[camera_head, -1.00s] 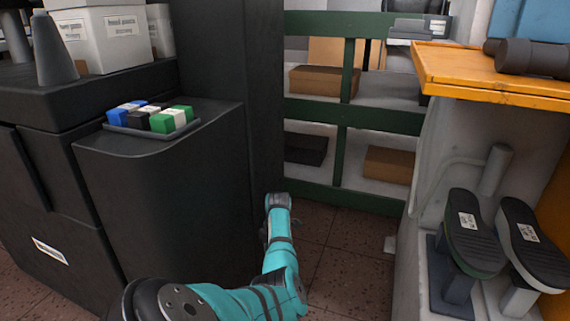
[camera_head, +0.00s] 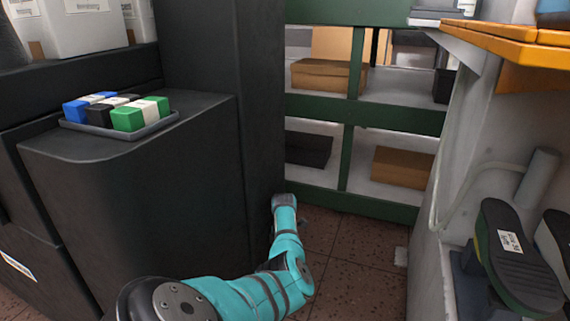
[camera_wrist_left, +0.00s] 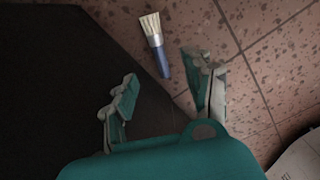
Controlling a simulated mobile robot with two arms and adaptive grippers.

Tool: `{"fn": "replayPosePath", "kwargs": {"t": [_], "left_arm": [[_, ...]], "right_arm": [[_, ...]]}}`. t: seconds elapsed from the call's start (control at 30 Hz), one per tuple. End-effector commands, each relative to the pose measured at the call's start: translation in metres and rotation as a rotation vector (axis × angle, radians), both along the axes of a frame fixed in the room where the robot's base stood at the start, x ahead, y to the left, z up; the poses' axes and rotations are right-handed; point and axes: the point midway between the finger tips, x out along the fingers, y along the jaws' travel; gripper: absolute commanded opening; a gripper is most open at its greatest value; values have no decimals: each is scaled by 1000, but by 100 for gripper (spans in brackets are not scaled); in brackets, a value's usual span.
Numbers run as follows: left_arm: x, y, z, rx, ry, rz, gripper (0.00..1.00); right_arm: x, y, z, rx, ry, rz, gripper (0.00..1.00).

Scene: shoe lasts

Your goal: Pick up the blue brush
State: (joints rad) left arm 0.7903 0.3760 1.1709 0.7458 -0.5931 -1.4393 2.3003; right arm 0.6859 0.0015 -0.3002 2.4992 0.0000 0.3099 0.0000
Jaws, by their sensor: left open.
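The blue brush (camera_wrist_left: 160,58) lies on the floor in the left wrist view, close to the dark cabinet's edge. It has a blue handle, a pale metal band and cream bristles pointing away from my gripper. My left gripper (camera_wrist_left: 167,80) is open and empty. The lower end of the brush handle points toward the gap between its fingers, and the fingers do not appear to touch it. In the head view my teal arm reaches down toward the floor beside the cabinet; its gripper and the brush cannot be made out there. My right gripper is not in view.
A black cabinet (camera_head: 130,210) stands at left, with a tray (camera_head: 92,130) of coloured blocks on top. A green-framed shelf (camera_head: 395,117) with boxes stands behind. A grey machine with shoe soles (camera_head: 515,262) is at right. A strip of tiled floor (camera_head: 350,260) is clear between.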

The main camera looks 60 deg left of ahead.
Motion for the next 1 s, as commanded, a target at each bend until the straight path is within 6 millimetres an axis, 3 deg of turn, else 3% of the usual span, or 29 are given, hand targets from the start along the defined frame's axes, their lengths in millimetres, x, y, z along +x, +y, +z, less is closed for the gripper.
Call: {"fn": "replayPosePath", "kwargs": {"t": [0.03, 0.2, 0.57, 0.83, 1.0], "left_arm": [[0, 0, -22, 0, 0, 0, 51], [0, 0, -50, -1, -1, 0, 51], [0, 1, -68, 0, -1, 0, 51], [-1, 2, -103, 0, 0, -1, 51], [-1, 2, -114, -1, 0, -1, 51]], "right_arm": [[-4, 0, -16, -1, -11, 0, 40], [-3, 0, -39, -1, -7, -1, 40], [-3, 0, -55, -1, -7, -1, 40], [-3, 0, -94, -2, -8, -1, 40], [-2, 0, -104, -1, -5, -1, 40]]}}
